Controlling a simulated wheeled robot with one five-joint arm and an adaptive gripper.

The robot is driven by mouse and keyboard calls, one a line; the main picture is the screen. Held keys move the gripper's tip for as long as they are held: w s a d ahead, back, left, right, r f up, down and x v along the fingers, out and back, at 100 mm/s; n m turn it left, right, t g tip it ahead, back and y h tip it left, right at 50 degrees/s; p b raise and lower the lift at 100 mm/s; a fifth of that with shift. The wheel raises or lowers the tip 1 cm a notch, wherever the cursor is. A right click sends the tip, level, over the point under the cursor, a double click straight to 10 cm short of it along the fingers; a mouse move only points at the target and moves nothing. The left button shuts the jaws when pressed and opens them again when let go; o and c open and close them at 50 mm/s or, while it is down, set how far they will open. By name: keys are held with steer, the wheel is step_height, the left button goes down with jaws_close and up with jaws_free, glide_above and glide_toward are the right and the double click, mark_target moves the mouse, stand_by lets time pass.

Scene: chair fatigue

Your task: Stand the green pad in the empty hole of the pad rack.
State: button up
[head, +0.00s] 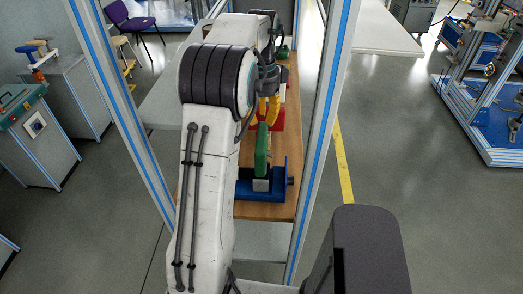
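My gripper (268,112), dark with yellow fingers, points down over the wooden bench top in the head view. The green pad (262,150) is a narrow upright green shape just in front of and below the yellow fingers. Its lower end is at a grey block in a blue fixture (275,178). I cannot tell whether the fingers touch the pad or how far apart they are. A red piece (280,118) shows behind the fingers, mostly hidden. I cannot make out the pad rack or its empty hole for sure; my arm covers the left of the bench.
The wooden bench top (270,210) lies between upright frame posts with blue strips (325,110). A small green item (283,51) is at its far end. Pale tables (375,35) stand beyond. Grey cabinets (35,135) are at left, a blue-framed machine (480,125) at right.

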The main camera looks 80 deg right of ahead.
steer(key=shift+r, duration=0.1)
step_height(320, 180, up, 12)
stand_by(1.0)
stand_by(0.5)
